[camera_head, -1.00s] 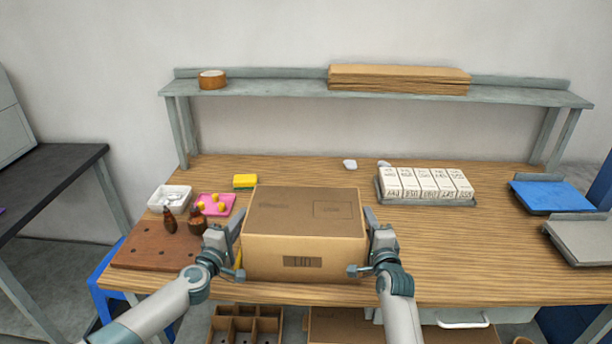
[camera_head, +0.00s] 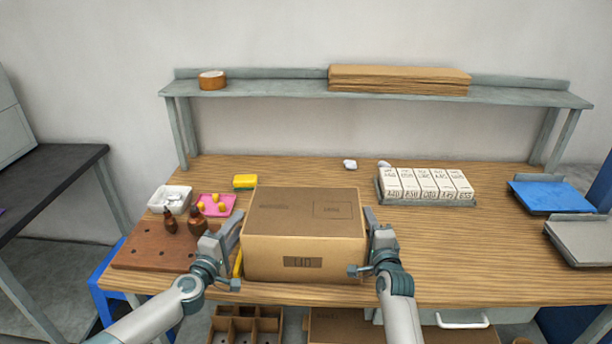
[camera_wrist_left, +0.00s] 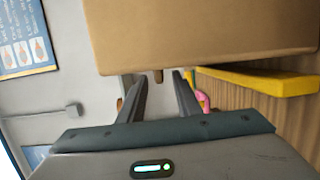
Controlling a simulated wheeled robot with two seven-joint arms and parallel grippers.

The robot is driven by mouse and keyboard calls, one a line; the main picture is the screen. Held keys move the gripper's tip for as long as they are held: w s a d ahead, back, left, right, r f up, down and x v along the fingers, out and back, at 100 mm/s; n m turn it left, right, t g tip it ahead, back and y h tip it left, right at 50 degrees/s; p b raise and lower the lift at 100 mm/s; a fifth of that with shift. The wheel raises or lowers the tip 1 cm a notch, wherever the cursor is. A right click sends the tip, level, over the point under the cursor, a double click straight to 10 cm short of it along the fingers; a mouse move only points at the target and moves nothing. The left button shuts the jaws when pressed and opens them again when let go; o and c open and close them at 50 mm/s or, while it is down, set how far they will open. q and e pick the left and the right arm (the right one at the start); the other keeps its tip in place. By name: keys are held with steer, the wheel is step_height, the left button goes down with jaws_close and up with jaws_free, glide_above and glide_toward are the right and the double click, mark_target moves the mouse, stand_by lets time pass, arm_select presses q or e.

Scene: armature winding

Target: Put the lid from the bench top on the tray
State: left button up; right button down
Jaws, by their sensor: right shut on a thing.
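A closed brown cardboard box (camera_head: 304,228) sits at the front middle of the bench top. I cannot tell whether its upper part is a separate lid, and no other lid stands out. My right gripper (camera_head: 370,222) is at the box's right side, shut on its edge. My left gripper (camera_head: 232,232) is just off the box's left side; in the left wrist view its two fingers (camera_wrist_left: 160,88) are apart with nothing clearly between them. A grey tray (camera_head: 428,202) holding several white boxes stands at the right. A yellow piece (camera_wrist_left: 265,80) lies beside and below the box.
A brown holed board (camera_head: 150,252), white bin (camera_head: 168,200), pink mat (camera_head: 216,206) and yellow sponge (camera_head: 245,181) are at the left. Blue (camera_head: 550,195) and grey (camera_head: 585,240) trays are at the right edge. The bench right of my right gripper is clear.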

steer(key=shift+r, duration=0.1)
arm_select(q)
steer(key=v, duration=0.9)
steer(key=shift+s, duration=0.2)
steer(key=shift+a, duration=0.1)
arm_select(e)
steer(key=c, duration=1.8)
jaws_free()
steer(key=shift+o, duration=0.2)
